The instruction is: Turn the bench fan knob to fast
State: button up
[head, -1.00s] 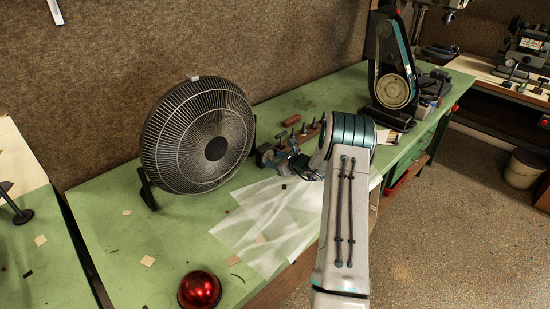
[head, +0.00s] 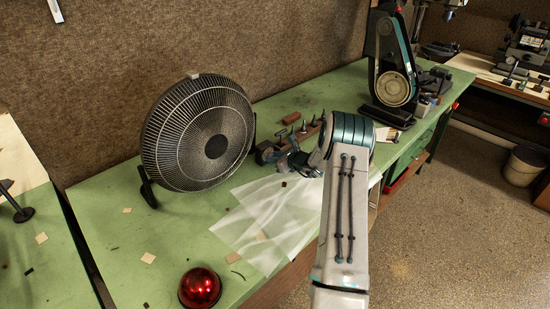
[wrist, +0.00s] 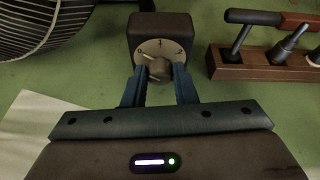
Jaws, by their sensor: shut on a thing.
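The bench fan (head: 198,135) stands on the green bench, with its dark round grille facing out. Its dark control box (wrist: 160,30) is in the wrist view, with a pale dial (wrist: 178,48) marked 0, 1 and 2 from left to right. The small brown knob (wrist: 158,68) sits at the dial's middle. A pale mark by the knob seems to lie on the 0 side, but it is too small to be sure. My gripper (wrist: 159,73) is shut on the knob, one blue finger on each side. In the head view my arm partly hides this spot.
A wooden tool rack (wrist: 255,65) stands close right of the box. Clear sheeting (head: 265,225) lies on the bench in front. A red dome (head: 200,288) is near the front edge, and a belt machine (head: 393,70) stands at the far right.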

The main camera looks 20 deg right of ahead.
jog(key=m, duration=0.1)
jog(key=m+y, duration=0.2)
jog(key=shift+d+f+g, duration=0.1)
jog(key=shift+d+g, duration=0.15)
jog(key=shift+g, duration=0.05)
jog(key=shift+w+d+f+m+y, duration=0.1)
jog(key=shift+m+y, duration=0.5)
jog(key=shift+m, duration=0.4)
jog(key=shift+m+y+b, duration=0.7)
jog(key=shift+m+y, duration=0.1)
jog(key=shift+m, duration=0.6)
jog(key=o, duration=1)
jog(key=shift+d, duration=0.15)
jog(key=b+v, duration=0.3)
jog(key=v, duration=1)
jog(key=shift+s+d, duration=0.25)
jog(key=shift+d, duration=0.05)
